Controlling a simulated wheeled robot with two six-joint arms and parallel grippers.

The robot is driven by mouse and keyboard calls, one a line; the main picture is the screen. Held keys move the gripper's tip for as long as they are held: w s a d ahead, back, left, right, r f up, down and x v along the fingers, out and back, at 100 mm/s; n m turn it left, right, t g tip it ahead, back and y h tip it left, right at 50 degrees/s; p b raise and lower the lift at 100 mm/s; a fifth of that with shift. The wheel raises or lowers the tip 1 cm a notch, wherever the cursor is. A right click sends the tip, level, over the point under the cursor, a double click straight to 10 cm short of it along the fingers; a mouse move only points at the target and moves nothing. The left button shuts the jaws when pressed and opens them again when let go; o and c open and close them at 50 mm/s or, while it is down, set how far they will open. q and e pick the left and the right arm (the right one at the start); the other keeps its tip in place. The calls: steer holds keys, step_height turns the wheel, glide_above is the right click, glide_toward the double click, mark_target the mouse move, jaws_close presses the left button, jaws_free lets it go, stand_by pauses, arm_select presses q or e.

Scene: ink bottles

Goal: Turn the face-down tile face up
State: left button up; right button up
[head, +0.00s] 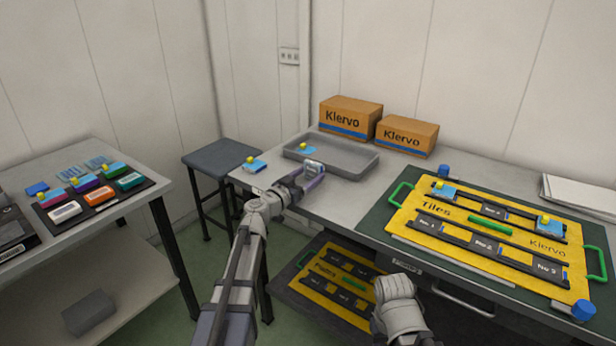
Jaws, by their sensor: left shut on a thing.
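My left gripper (312,172) is over the front edge of the grey tray (345,162), shut on a small pale piece (314,166). The piece is mostly hidden by the fingers, so I cannot tell which face shows. A blue tile with a yellow knob (305,149) is just behind the gripper, in the tray. Another such tile (254,164) lies on the table's left end. Two more, a left one (443,190) and a right one (549,222), are on the yellow Tiles board (430,222). Only a link of my right arm shows; its gripper does not.
Two Klervo boxes (350,117) stand behind the tray. A dark stool (222,157) is left of the table. A side table at left holds a dark rack of coloured blocks (99,198). A second yellow board (335,278) lies low under the table. White sheets (580,192) lie at right.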

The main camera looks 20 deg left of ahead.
arm_select(q)
steer(key=shift+f, duration=0.15)
steer(key=o, duration=1.4)
steer(key=shift+s, duration=0.15)
steer(key=v, duration=0.7)
steer(key=shift+s+a, duration=0.1)
steer(key=shift+s, duration=0.2)
